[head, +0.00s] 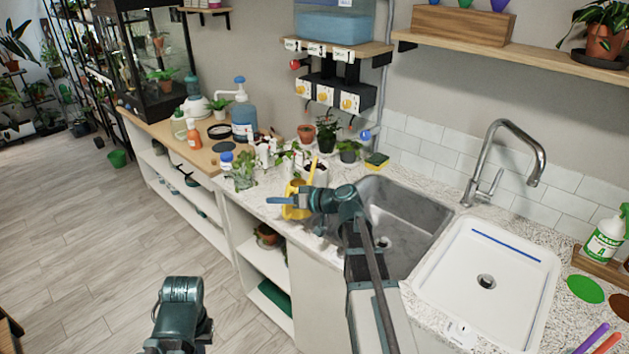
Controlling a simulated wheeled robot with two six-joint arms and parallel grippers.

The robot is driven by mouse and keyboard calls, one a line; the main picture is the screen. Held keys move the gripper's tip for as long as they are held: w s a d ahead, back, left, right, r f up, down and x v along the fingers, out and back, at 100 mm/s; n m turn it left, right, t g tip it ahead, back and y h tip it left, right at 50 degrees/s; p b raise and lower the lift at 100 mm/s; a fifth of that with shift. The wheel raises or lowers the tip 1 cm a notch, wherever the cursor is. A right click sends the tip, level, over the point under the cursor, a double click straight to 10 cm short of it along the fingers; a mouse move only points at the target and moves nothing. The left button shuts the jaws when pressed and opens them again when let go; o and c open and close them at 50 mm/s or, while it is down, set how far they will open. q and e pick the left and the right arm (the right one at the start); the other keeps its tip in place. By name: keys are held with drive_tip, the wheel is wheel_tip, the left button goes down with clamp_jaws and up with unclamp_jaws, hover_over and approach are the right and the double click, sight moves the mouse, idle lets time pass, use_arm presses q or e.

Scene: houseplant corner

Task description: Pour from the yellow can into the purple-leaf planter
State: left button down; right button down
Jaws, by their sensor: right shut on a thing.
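The yellow can (297,210) is at the counter's front edge, left of the sink. Its thin yellow spout (312,171) points up. My right gripper (288,201) is shut on the can and hides part of it. I cannot tell if the can touches the counter. Several small planters stand just behind the can, including a white one with dark soil (316,171), another white one (264,152) and a dark-leaved plant (327,132). Purple leaves are too small to tell, so I cannot say which is the purple-leaf planter. Only part of my left arm shows at bottom left; its gripper is out of view.
A steel sink (405,215) and a white basin (485,275) with a tall faucet (510,135) lie to the right. A glass jar with a plant (243,172), a terracotta pot (306,133) and a sponge (377,161) stand near the planters. A blue pump bottle (242,115) is further left.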

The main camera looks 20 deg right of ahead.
drive_tip(key=shift+s+a+r+p, duration=1.3)
drive_tip(key=shift+a+r+p, duration=0.2)
drive_tip(key=shift+a, duration=0.05)
